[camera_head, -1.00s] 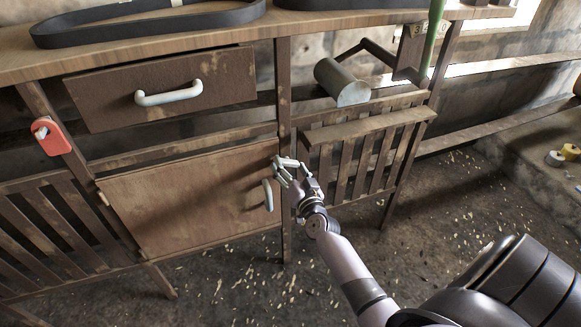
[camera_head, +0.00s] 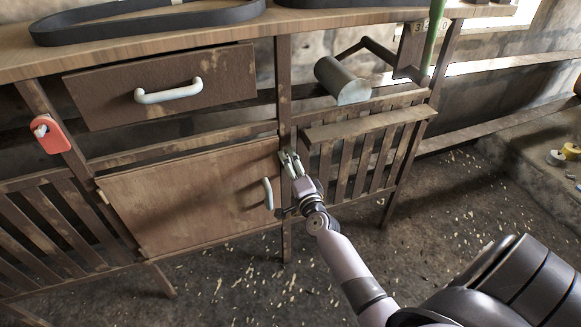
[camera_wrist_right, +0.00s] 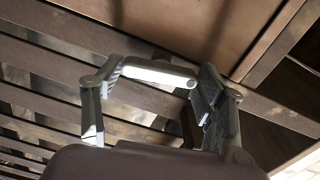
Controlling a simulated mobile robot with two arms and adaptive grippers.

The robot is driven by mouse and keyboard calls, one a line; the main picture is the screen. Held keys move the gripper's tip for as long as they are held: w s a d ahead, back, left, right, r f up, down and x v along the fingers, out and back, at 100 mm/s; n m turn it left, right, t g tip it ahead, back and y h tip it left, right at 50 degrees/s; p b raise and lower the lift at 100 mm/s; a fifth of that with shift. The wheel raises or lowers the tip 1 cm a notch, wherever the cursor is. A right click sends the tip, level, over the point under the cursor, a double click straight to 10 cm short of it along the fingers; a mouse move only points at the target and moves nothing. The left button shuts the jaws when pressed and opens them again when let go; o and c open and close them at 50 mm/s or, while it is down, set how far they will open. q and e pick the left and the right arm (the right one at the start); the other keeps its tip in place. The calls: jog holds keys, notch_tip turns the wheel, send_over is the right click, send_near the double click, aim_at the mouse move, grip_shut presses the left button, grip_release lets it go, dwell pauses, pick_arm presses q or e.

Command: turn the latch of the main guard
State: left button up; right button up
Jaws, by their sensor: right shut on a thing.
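My right gripper (camera_head: 290,163) is at the upper right corner of a brown wooden door panel (camera_head: 185,195), by the upright post (camera_head: 284,105). I take this panel to be the main guard. A pale handle (camera_head: 268,193) sits on the panel, just left of and below the fingers. The panel looks closed. My left gripper is out of view.
A drawer (camera_head: 160,88) with a pale handle is above the panel. A red tag-like part (camera_head: 50,135) hangs on the left post. A slatted panel (camera_head: 365,150) is right of the gripper, below a grey cylinder (camera_head: 342,82). Black belts (camera_head: 150,27) lie on the bench top.

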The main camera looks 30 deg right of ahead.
jog(key=shift+m, duration=1.1)
jog(key=o, duration=1.2)
jog(key=shift+c, duration=0.2)
jog(key=v, duration=1.2)
